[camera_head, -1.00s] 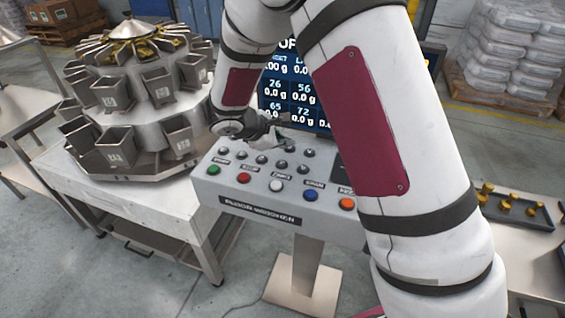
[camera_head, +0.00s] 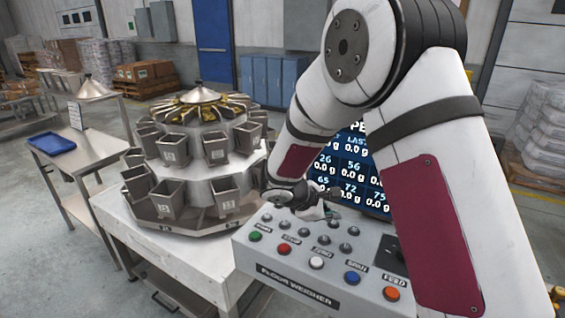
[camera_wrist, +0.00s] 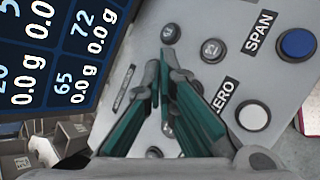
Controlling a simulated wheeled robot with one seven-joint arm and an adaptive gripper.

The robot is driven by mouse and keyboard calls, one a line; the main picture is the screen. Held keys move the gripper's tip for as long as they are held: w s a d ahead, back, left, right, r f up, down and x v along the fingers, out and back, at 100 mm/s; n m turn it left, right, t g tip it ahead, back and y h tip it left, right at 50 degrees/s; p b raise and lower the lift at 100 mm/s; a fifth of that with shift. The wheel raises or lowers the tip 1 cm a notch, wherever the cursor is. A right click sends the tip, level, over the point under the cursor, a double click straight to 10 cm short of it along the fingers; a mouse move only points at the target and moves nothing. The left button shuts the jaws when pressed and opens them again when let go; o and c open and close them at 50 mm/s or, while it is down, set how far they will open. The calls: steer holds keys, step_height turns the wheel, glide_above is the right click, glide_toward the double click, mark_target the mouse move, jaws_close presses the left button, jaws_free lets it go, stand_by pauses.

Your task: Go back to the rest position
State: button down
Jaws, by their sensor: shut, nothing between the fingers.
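My gripper (camera_head: 328,211) hangs over the upper part of the console panel (camera_head: 262,254), in front of the display screen (camera_head: 350,165). Its fingers are shut and empty. In the wrist view the teal-padded fingers (camera_wrist: 165,72) come together above the grey panel, between the screen and the labelled buttons. Whether the tips touch the panel I cannot tell. My arm is bent, with its elbow high at the right, and hides part of the screen and the panel's right end.
The panel has green (camera_head: 255,236), red (camera_head: 284,249), white (camera_head: 316,263), blue (camera_head: 352,278) and orange (camera_head: 392,294) buttons. A multihead weigher (camera_head: 200,190) with metal buckets stands close at left. A blue tray (camera_head: 52,144) lies on a side table. Open floor shows at far left.

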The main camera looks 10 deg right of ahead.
steer(key=s+d+r+m+g+y, duration=0.1)
steer(key=s+d+r+m, duration=0.3)
steer(key=s+r, duration=0.45)
steer(key=s+a+r+m+t+y, duration=0.1)
steer(key=s+r+m, duration=0.4)
steer(key=s, duration=0.6)
steer(key=s+a+r+m+t+y, duration=0.1)
steer(key=s+a+r+m+y, duration=0.2)
steer(key=s, duration=0.8)
step_height(320, 180, up, 4)
steer(key=m+y+b, duration=0.1)
steer(key=m+y, duration=0.1)
steer(key=y, duration=0.1)
steer(key=shift+s+a+m, duration=0.15)
steer(key=shift+s+m, duration=0.1)
steer(key=shift+m, duration=0.15)
steer(key=shift+r, duration=0.15)
